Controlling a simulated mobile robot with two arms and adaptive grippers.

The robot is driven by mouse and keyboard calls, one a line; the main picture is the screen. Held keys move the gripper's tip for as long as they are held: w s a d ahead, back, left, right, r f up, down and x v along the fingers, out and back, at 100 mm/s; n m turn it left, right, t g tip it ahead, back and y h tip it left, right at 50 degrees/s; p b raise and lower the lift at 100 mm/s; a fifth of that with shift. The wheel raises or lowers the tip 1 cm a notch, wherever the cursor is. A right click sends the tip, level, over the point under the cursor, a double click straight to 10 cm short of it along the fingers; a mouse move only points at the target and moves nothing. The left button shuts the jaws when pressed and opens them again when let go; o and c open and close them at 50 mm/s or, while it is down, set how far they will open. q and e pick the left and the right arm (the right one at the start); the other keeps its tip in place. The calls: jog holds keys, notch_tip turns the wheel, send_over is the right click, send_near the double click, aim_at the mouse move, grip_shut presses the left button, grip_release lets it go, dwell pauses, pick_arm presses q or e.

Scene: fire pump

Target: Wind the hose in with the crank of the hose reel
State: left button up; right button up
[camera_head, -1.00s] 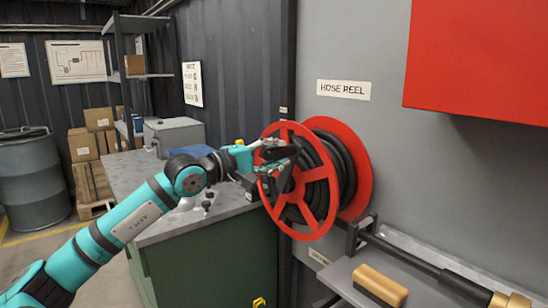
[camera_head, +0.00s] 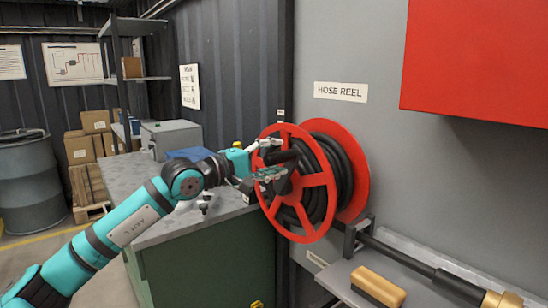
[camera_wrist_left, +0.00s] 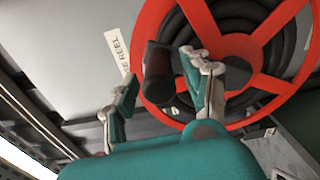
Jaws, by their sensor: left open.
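The red hose reel (camera_head: 318,180) stands against the grey wall with black hose (camera_head: 337,172) wound on it. Its black crank handle (camera_head: 284,157) sticks out from the front disc. My left gripper (camera_head: 279,161) is open in front of the reel, with its fingers at the handle. In the left wrist view the handle (camera_wrist_left: 157,75) lies between the two spread fingers of the gripper (camera_wrist_left: 160,67), with gaps visible beside it. I cannot tell if either finger touches it. My right gripper is not in view.
A workbench (camera_head: 160,236) with a grey top stands beneath my left arm, with a grey box (camera_head: 171,137) on it. A red cabinet (camera_head: 475,65) hangs at the upper right.

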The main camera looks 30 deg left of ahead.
pick_arm(q)
jog(key=shift+s, duration=0.15)
jog(key=v, duration=1.1)
jog(key=shift+s+a, duration=0.15)
jog(key=shift+s, duration=0.2)
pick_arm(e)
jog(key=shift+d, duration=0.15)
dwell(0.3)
